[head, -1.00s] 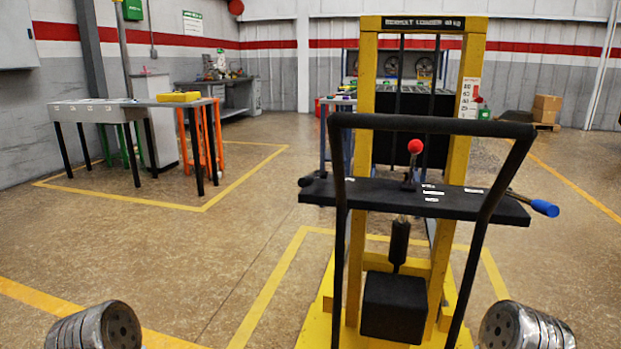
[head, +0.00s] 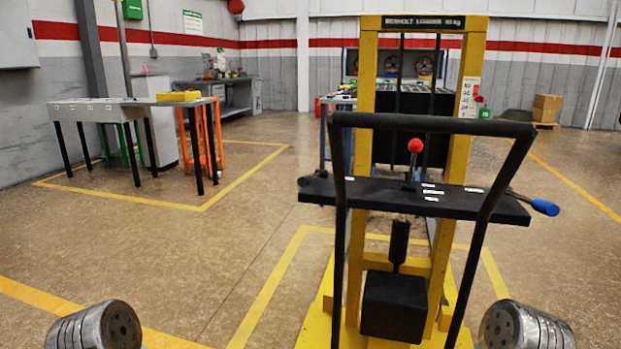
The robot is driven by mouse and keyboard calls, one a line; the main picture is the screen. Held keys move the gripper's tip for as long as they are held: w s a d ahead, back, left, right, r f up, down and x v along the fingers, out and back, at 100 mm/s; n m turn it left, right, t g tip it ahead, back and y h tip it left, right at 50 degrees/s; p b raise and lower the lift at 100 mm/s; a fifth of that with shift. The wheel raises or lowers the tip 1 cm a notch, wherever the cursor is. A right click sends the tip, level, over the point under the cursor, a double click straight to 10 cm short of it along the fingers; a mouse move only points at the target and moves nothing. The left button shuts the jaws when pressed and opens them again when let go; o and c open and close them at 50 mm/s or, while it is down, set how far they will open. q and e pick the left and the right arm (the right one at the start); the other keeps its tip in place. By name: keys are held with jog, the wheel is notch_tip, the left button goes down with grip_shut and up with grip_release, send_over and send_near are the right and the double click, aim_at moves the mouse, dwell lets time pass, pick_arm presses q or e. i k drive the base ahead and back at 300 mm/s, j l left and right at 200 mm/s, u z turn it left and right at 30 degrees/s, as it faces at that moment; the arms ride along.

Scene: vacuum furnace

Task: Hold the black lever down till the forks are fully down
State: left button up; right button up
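The yellow loader (head: 463,130) stands upright right of centre, its black push handle (head: 430,122) towards me. A dark shelf (head: 380,196) crosses it. A small black lever end (head: 305,181) shows at the shelf's left end; it is dark on dark, so its position is hard to tell. A red-knobbed lever (head: 415,146) rises from the shelf, and a blue-gripped lever (head: 545,207) sticks out right. The forks are hidden behind the mast, so their height cannot be told. Only rounded metal parts of my arms show at the bottom corners; neither gripper is in view.
Open floor lies left of the loader. A grey table (head: 90,108) with a yellow item (head: 178,96) stands at the back left. A bench with dark discs (head: 391,66) stands behind the mast, and cardboard boxes (head: 546,107) at the back right.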

aim_at(305, 180)
jog(key=i+j+z, duration=0.1)
jog(key=z, duration=0.4)
jog(key=i+j+z, duration=0.2)
jog(key=j, duration=0.25)
jog(key=i+j+z, duration=0.15)
jog(key=j, duration=0.3)
jog(key=i+j+z, duration=0.2)
jog(key=j, duration=0.3)
jog(key=j+z, duration=0.2)
jog(key=j, duration=0.7)
jog(key=i+j, duration=0.1)
jog(key=j, duration=0.4)
jog(key=l, duration=0.75)
